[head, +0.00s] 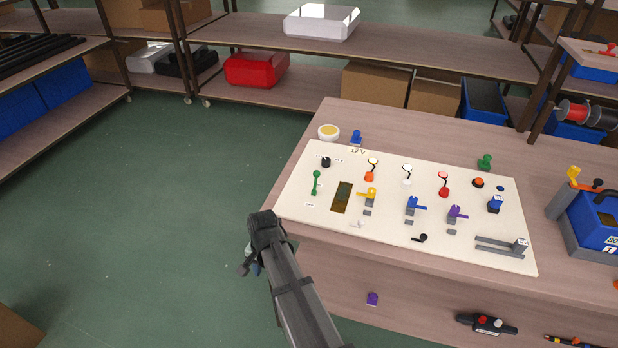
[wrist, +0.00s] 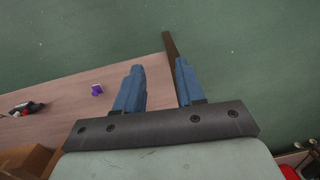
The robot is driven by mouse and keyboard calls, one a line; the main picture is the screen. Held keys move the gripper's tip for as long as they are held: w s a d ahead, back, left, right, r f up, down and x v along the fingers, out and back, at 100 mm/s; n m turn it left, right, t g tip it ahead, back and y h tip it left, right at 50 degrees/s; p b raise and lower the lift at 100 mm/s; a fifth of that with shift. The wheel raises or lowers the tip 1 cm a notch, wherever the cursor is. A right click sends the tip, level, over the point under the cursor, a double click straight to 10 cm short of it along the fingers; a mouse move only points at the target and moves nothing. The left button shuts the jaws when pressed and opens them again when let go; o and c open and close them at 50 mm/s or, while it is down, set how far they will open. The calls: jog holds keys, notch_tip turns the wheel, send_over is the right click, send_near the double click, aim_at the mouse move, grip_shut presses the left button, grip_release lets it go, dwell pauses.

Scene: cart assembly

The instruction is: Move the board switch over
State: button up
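A cream control board (head: 300,207) lies on the wooden table. It carries several controls: a green lever (head: 316,183), a yellow switch (head: 370,195), a blue switch (head: 413,205), a purple switch (head: 456,213), a black lever (head: 420,238) and a grey slider (head: 520,245). I cannot tell which one is the board switch. My gripper (head: 256,268) is left of the board's near-left corner, beyond the table edge and touching nothing. In the wrist view my gripper (wrist: 158,75) has its two blue fingers apart with nothing between them. The board is not in the wrist view.
A yellow-topped round button (head: 328,131) and a blue knob (head: 356,136) are behind the board. Green floor is clear at left.

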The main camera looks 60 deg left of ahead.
jog(key=a+r+n+t+y, duration=0.1)
jog(key=a+r+n, duration=0.1)
jog(key=a+r, duration=0.5)
jog(key=a+r+n+t+y, duration=0.1)
jog(key=a+r+y, duration=0.1)
jog(key=r, duration=1)
jog(key=a+r+n+t+y, duration=0.1)
jog(key=a+r+n, duration=0.1)
jog(key=a+r, duration=0.5)
jog(key=m+t+y, duration=0.3)
jog(key=m+t, duration=0.2)
send_near(316, 174)
jog(key=x, duration=0.9)
jog(key=shift+w+a+f, duration=0.1)
jog(key=shift+a+f, duration=0.05)
jog(key=shift+a, duration=0.05)
jog(key=shift+d, duration=0.15)
jog(key=c, duration=0.6)
